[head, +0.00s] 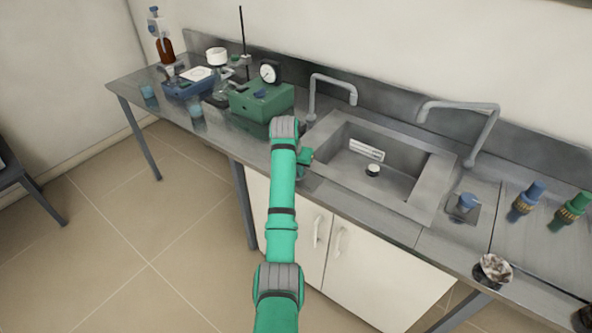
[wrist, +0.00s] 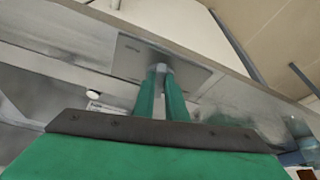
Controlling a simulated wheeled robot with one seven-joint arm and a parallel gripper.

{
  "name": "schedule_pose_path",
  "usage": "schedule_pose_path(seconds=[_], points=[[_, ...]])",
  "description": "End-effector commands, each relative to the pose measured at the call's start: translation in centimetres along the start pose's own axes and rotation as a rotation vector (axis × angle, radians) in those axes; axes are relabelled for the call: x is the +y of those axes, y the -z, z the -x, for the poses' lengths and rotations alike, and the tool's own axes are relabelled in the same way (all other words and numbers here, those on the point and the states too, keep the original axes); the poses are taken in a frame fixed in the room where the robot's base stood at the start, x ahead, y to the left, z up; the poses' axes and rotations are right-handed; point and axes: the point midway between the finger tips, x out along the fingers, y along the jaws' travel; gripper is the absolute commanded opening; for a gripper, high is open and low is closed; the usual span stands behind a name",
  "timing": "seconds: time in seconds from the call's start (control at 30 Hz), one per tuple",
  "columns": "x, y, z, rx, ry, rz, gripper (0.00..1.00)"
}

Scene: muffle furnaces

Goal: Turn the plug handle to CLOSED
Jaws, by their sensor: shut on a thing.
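My gripper (head: 305,158) is over the bench near the left end of the sink, largely hidden behind my own green arm in the head view. In the wrist view its two green fingers (wrist: 162,88) are close together on a small pale blue-grey piece, which I take to be the plug handle (wrist: 160,68). The handle stands at a grey square plate (wrist: 190,72) on the bench top. Only a little of it shows between the fingertips. I cannot read any CLOSED mark or tell its turn angle. In the head view the handle is hidden.
The sink (head: 400,182) lies right of my gripper, with two bent taps (head: 335,85) behind it. A green box with a gauge (head: 262,100) stands just behind on the left. A blue knob on a plate (head: 466,203) and coloured fittings (head: 527,201) stand at the right.

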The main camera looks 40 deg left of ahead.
Motion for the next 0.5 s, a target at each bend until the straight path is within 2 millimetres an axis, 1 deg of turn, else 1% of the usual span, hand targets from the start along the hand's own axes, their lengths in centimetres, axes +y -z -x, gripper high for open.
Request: schedule_pose_path(seconds=[0.03, 0.5], points=[[0.34, 0.06, 0.01, 0.001, 0.015, 0.037, 0.00], [1.23, 0.36, -0.04, 0.001, 0.186, 0.452, 0.00]])
